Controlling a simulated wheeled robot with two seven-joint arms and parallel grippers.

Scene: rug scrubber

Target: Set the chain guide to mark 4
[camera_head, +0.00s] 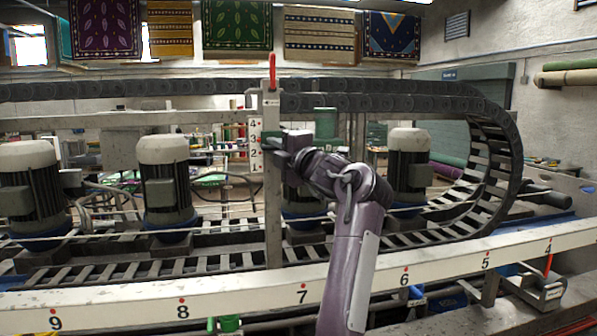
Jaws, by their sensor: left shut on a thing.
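A grey upright post (272,215) stands in front of the drag chain and has a red handle (272,70) on top. A small white scale (254,146) on its left side carries marks 4 to 1, with 4 highest. My left gripper (274,144) is at the post beside the scale, near the height of mark 3. It is shut on a small part at the post, taken to be the chain guide; the jaws hide most of it. Its exact reading cannot be told. My right gripper is not in view.
The black chain (400,103) loops overhead and down at right.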

